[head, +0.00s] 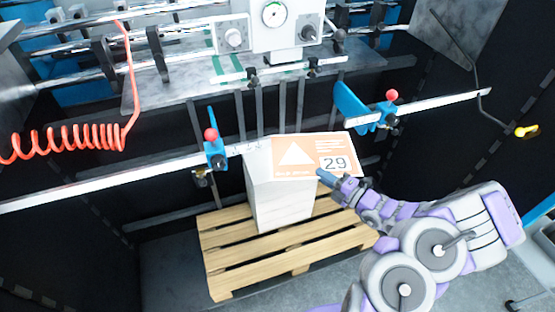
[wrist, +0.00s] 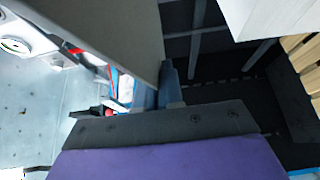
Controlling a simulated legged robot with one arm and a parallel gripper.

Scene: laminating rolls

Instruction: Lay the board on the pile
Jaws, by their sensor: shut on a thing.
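The board (head: 309,146) is a flat orange and white sheet with a white triangle and the number 29. My gripper (head: 325,177) is shut on its near right edge. The pile (head: 281,204) is a white block-like stack on a wooden pallet. In the head view the board covers part of the pile's top. In the wrist view the pile (wrist: 270,15) is at the top right, with a dark gap between it and the board.
The wooden pallet (head: 232,265) has bare slats around the pile. A metal rail (head: 110,180) with blue clamps and red knobs (head: 211,134) crosses behind the pile. A machine with a dial (head: 274,14) stands above. A coiled orange hose (head: 75,142) hangs at left.

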